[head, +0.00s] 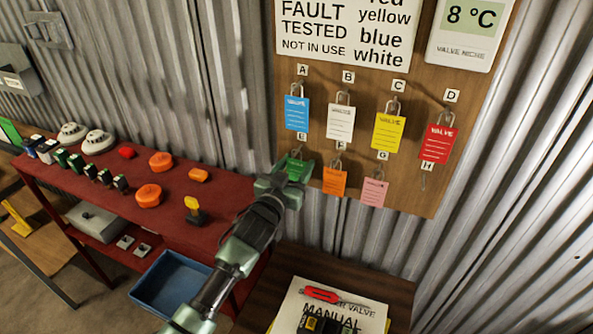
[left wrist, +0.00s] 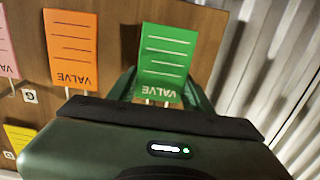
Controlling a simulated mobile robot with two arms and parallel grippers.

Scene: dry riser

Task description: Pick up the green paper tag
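The green paper tag (head: 294,168) hangs on the wooden board under the letter E, in the lower row. In the left wrist view the green tag (left wrist: 165,60) shows upside down, with "VALVE" and several lines on it. My left gripper (head: 295,172) is at the tag, with a finger on each side of it. The fingers look apart in the left wrist view; I cannot tell whether they touch the tag. The lower end of the tag is partly hidden by the gripper in the head view. My right gripper is in neither view.
An orange tag (head: 334,181) hangs close beside the green one, then a pink tag (head: 373,192). Blue, white, yellow and red tags hang above. A red bench (head: 107,185) with several devices stands left, and a dark table (head: 262,305) with a manual below.

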